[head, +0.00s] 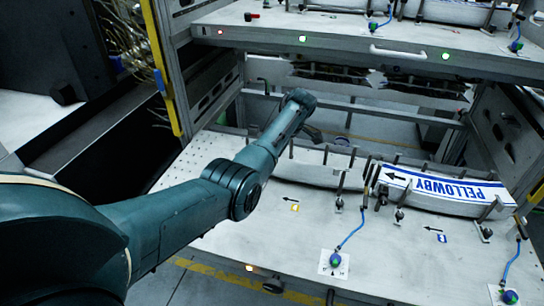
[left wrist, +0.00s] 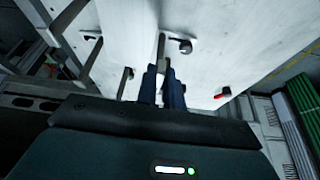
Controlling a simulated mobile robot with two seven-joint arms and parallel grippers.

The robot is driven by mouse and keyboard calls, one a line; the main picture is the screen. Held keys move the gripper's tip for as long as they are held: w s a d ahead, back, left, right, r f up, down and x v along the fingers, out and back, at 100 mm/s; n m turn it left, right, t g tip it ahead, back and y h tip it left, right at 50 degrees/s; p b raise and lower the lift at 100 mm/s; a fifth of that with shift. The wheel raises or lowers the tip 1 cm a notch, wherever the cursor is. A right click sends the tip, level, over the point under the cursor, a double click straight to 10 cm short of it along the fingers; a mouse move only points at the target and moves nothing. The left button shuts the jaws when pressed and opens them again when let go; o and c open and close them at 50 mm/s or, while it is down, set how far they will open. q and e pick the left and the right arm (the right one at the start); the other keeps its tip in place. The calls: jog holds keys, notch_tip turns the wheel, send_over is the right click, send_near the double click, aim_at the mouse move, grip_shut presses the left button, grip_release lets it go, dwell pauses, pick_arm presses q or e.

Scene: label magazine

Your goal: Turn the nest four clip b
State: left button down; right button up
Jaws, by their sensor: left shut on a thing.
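My left arm reaches in from the left in the head view, and its gripper (head: 314,133) is at the back of the lower white shelf (head: 240,240), partly hidden by the wrist. In the left wrist view my left gripper (left wrist: 164,72) is shut on a thin upright metal clip (left wrist: 161,45). The clip stands at the white surface (left wrist: 225,35). Which nest and clip letter this is cannot be read. My right gripper is not in view.
A label stack marked PELLOWBY (head: 447,189) lies upside down at right, between upright posts. A blue-green knob (head: 336,260) with a blue hose stands in front. An upper shelf (head: 350,48) overhangs the back. A red lever (left wrist: 222,93) is near my left gripper.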

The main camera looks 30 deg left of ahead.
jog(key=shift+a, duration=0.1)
pick_arm(q)
jog(key=c, duration=1.5)
grip_release()
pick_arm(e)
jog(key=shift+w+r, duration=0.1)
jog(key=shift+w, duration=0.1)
pick_arm(q)
jog(key=b+v, duration=0.1)
jog(key=v, duration=1.2)
jog(key=shift+r, duration=0.1)
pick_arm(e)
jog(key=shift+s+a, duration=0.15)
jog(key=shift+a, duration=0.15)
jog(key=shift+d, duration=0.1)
